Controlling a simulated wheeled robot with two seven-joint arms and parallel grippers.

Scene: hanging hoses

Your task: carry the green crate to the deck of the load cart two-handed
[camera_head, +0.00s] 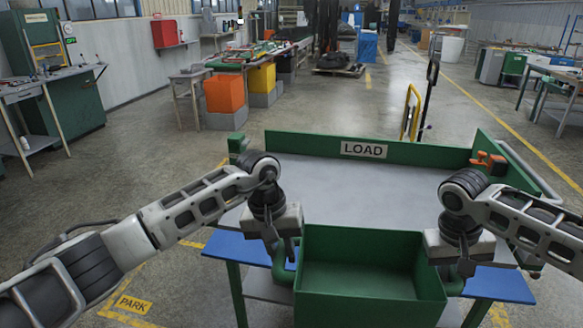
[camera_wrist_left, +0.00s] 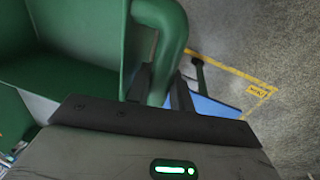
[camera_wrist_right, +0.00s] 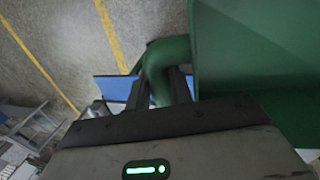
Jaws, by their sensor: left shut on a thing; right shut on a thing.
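The green crate (camera_head: 370,310) is open-topped and looks empty inside, at the bottom middle of the head view. It is held level in front of the load cart's grey deck (camera_head: 350,190), with its far wall overlapping the deck's near edge in the picture. My left gripper (camera_head: 284,258) is shut on the crate's left tube handle, which shows between the fingers in the left wrist view (camera_wrist_left: 165,75). My right gripper (camera_head: 459,268) is shut on the right tube handle, also seen in the right wrist view (camera_wrist_right: 160,80). The crate's underside is hidden.
The cart has a green back wall with a LOAD sign (camera_head: 363,149), a green right side wall (camera_head: 490,150) and an orange clamp-like part (camera_head: 488,161). Blue strips (camera_head: 235,248) run along its near edge. The visible deck is clear. A yellow PARK marking (camera_head: 133,304) lies on the floor at left.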

